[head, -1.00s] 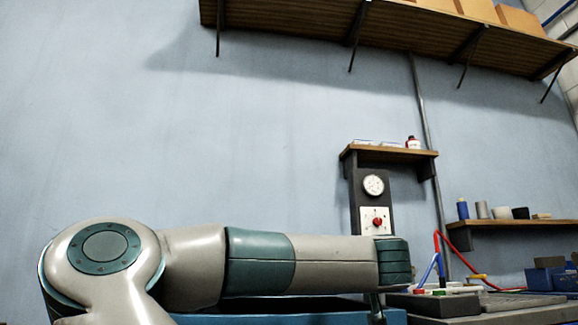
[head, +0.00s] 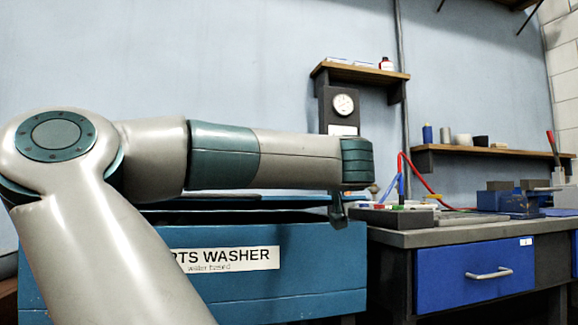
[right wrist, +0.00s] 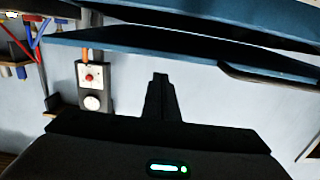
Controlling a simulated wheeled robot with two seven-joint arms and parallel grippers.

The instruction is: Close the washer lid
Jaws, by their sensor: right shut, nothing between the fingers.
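The blue parts washer (head: 310,262) stands at the lower centre of the head view, partly covered by my arm. Its blue lid (head: 275,197) shows as a thin, nearly level slab behind my forearm, with a dark gap under it. In the right wrist view, which is upside down, the lid (right wrist: 140,50) crosses near the top, apart from another blue surface (right wrist: 220,14). My right gripper (right wrist: 159,77) is shut and empty, with pale wall behind its fingertips. Contact with the lid cannot be told. My left gripper is not in view.
A post with a gauge (head: 343,104) rises behind the washer, under a small shelf (head: 355,73). A workbench (head: 440,235) with a blue drawer (head: 478,274) stands at the right, close to the washer. Cables (head: 402,175) and trays lie on it.

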